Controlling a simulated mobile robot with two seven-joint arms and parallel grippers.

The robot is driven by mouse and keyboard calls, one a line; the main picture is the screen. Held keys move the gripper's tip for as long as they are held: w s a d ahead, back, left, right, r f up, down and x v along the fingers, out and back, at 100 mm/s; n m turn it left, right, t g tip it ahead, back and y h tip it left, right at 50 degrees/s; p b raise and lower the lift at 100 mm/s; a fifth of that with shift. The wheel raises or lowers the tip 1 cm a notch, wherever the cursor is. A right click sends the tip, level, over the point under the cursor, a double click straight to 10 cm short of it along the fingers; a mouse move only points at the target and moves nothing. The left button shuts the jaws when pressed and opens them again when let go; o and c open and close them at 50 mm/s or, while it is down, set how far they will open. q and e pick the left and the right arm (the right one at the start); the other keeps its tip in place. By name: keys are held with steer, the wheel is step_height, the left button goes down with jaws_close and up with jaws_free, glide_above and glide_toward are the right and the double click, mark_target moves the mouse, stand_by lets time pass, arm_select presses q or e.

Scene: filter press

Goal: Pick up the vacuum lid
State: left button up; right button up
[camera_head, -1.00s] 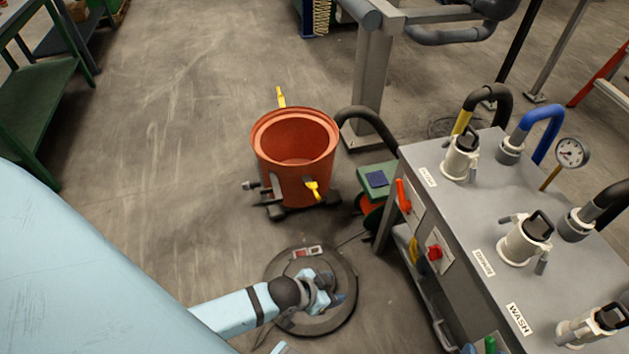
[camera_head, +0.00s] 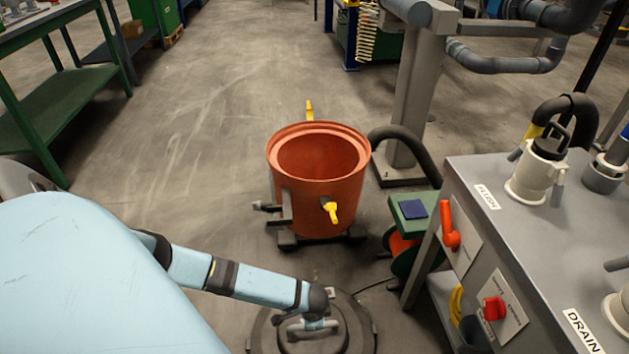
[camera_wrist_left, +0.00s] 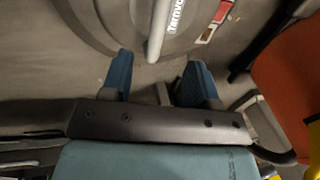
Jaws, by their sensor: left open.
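The vacuum lid (camera_head: 357,330) is a dark round disc lying flat on the floor, cut off by the bottom edge of the head view. In the left wrist view its grey bar handle (camera_wrist_left: 160,28) runs down toward the gap between my fingers. My left gripper (camera_wrist_left: 160,78) is open, with a blue finger on each side of the line of the handle. The gap between them looks empty. In the head view my left arm reaches over the lid, and its wrist hides part of the lid. My right gripper is in neither view.
An orange drum (camera_head: 318,190) with yellow clamps stands just behind the lid, with a black hose behind it. A green cart (camera_head: 412,210) and a grey valve bench (camera_head: 500,200) stand at the right. The floor left of the drum is clear.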

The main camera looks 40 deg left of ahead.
arm_select(q)
steer(key=f+b, duration=0.1)
steer(key=f, duration=0.1)
steer(key=f+b, duration=0.1)
steer(key=f, duration=0.1)
steer(key=f+b, duration=0.1)
steer(key=f, duration=0.1)
steer(key=shift+w+a+f, duration=0.25)
steer(key=shift+w+a, duration=0.1)
steer(key=shift+a, duration=0.05)
steer(key=f+b, duration=0.2)
steer(key=f, duration=0.1)
steer(key=w+f+b, duration=0.1)
steer(key=f+b, duration=0.1)
steer(key=shift+a, duration=0.3)
steer(key=shift+f, duration=0.25)
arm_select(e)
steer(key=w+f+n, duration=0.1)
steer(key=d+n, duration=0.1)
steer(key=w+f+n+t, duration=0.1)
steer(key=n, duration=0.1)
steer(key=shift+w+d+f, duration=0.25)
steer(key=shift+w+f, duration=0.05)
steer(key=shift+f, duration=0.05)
arm_select(q)
steer(key=shift+f, duration=0.25)
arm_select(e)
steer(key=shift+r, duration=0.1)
arm_select(q)
jaws_close()
